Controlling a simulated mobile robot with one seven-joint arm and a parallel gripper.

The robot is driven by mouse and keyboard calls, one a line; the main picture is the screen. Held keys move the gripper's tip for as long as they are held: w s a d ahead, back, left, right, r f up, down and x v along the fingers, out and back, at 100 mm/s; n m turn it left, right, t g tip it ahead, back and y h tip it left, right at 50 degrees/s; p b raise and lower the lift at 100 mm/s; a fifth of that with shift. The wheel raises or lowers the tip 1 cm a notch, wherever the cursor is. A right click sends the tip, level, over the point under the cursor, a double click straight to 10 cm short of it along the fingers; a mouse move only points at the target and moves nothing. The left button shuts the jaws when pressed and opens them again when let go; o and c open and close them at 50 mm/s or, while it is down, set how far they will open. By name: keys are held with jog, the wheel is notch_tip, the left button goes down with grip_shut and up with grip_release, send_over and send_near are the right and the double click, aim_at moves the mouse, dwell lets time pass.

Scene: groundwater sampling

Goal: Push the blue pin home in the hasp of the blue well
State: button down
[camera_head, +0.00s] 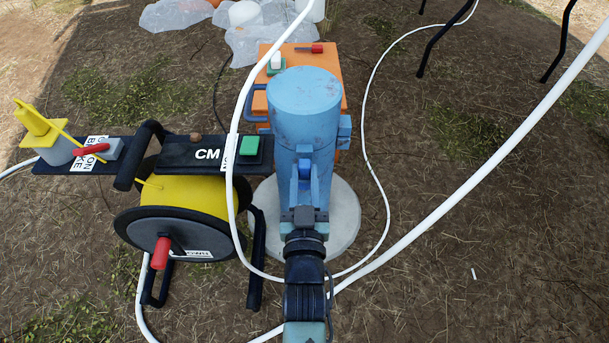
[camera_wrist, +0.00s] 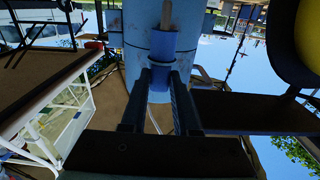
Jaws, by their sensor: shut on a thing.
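The blue well (camera_head: 303,100) stands upright as a scuffed blue cylinder with a cap, on a round pale base (camera_head: 345,215). It also fills the upper middle of the wrist view (camera_wrist: 135,45). My gripper (camera_head: 304,213) is at the near side of the well, low in front of the hasp. In the wrist view, my gripper's two fingers (camera_wrist: 160,75) are shut on a blue part that appears to be the blue pin (camera_wrist: 158,88). A blue hasp part (camera_wrist: 165,45) lies just beyond the fingertips. How deep the pin sits is hidden.
A yellow cable reel (camera_head: 190,200) with a black frame and top panel (camera_head: 205,153) stands close at left. An orange box (camera_head: 325,60) is behind the well. White hoses (camera_head: 480,180) cross around the well. Bare ground (camera_head: 500,260) lies to the right.

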jog(key=shift+f, duration=0.1)
notch_tip(320, 180, up, 6)
jog(key=p, duration=0.6)
dwell(0.8)
jog(key=shift+p, duration=0.35)
dwell(0.9)
jog(key=shift+f+b, duration=2.35)
jog(key=shift+f, duration=0.8)
dwell(0.3)
jog(key=c, duration=0.6)
grip_release()
jog(key=shift+s, duration=0.15)
jog(key=shift+s+p, duration=3.2)
jog(key=shift+s, duration=3.2)
